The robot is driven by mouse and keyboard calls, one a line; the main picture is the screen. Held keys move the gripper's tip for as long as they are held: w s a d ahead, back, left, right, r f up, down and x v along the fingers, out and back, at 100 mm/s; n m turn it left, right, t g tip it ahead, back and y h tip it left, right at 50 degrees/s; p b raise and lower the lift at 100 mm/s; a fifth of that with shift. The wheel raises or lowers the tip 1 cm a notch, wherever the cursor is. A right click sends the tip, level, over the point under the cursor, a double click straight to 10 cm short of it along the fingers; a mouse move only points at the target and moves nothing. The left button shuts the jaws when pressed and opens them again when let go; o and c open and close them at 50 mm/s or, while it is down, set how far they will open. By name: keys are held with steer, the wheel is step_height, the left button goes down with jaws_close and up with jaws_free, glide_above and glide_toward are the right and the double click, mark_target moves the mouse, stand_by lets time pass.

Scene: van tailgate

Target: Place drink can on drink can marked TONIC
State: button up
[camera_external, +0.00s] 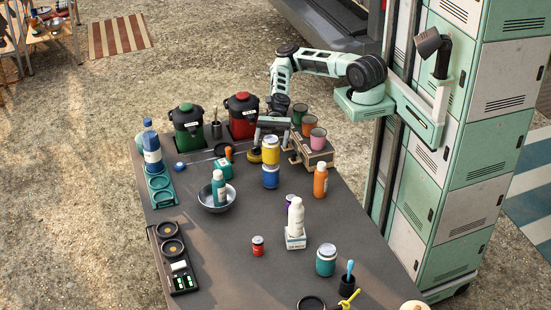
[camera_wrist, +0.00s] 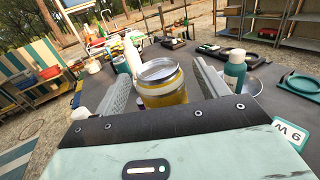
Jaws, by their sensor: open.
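A yellow drink can (camera_external: 271,151) with a silver top appears to stand upright on a blue drink can (camera_external: 271,178) near the middle of the table. Any TONIC marking is too small to read. My gripper (camera_external: 271,128) is just behind the yellow can in the external view. In the wrist view my gripper (camera_wrist: 163,78) is open, with one finger on each side of the yellow can (camera_wrist: 164,90). The gripper body hides the can's lower part there, and the blue can does not show.
A wooden crate (camera_external: 309,156) with several cups stands close to the right of the cans. A metal bowl (camera_external: 207,201) with a teal bottle (camera_external: 218,187) is at left front, an orange bottle (camera_external: 320,181) at right.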

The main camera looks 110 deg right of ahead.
steer(key=b+v, duration=0.1)
steer(key=v, duration=0.8)
steer(key=shift+b, duration=0.3)
